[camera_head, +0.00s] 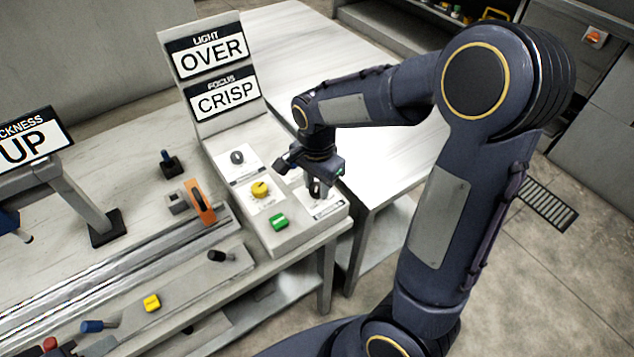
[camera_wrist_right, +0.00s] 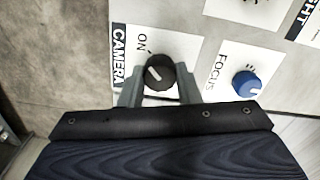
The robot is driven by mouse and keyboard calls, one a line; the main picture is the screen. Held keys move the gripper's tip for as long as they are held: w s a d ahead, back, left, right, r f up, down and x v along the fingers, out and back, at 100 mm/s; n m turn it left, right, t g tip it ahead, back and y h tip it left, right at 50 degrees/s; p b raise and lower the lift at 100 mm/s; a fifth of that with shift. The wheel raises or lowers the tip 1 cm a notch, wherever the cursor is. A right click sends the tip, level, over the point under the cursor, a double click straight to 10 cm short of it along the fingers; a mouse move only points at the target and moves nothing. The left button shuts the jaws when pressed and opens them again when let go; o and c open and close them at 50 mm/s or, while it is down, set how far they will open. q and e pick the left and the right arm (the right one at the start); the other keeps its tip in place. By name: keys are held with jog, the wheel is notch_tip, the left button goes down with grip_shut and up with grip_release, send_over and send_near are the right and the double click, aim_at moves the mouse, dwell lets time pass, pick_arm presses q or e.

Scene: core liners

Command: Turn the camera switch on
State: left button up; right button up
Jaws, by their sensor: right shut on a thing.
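The camera switch (camera_wrist_right: 159,74) is a round black knob with a white pointer line, on a white plate marked CAMERA and ON in the right wrist view. The pointer slants up and left, on the side of the ON label; I cannot tell if it lines up exactly. My right gripper (camera_wrist_right: 158,92) has one finger on each side of the knob and is shut on it. In the head view the right gripper (camera_head: 316,184) reaches down onto the near right corner of the sloped control panel (camera_head: 300,238), partly hiding the switch. My left gripper is not in view.
A blue focus knob (camera_wrist_right: 246,84) sits close to the right in the wrist view. The panel also bears a yellow knob (camera_head: 260,190), a green button (camera_head: 279,222) and a grey knob (camera_head: 237,157). Signs reading OVER (camera_head: 212,56) and CRISP (camera_head: 225,97) stand behind.

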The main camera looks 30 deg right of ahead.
aim_at(317, 186)
dwell(0.3)
jog(key=o, duration=1)
notch_tip(317, 186, up, 8)
jog(key=shift+f+p, duration=0.1)
jog(key=shift+p, duration=0.2)
jog(key=s+a+n+t+y, duration=0.1)
jog(key=s+n+t, duration=0.1)
jog(key=s+n, duration=0.2)
jog(key=s+a+r+n+t+y, duration=0.1)
jog(key=s+n, duration=0.3)
jog(key=s, duration=0.3)
jog(key=s+a+n+t+y, duration=0.1)
jog(key=s+a+n+t, duration=0.1)
jog(key=s+n, duration=0.2)
jog(key=shift+s+r+n+t+y, duration=0.15)
jog(key=shift+s+y, duration=0.05)
jog(key=shift+s, duration=0.25)
jog(key=shift+s+r+n+t+y, duration=0.1)
jog(key=shift+s+n+t+y, duration=0.1)
jog(key=shift+s, duration=0.25)
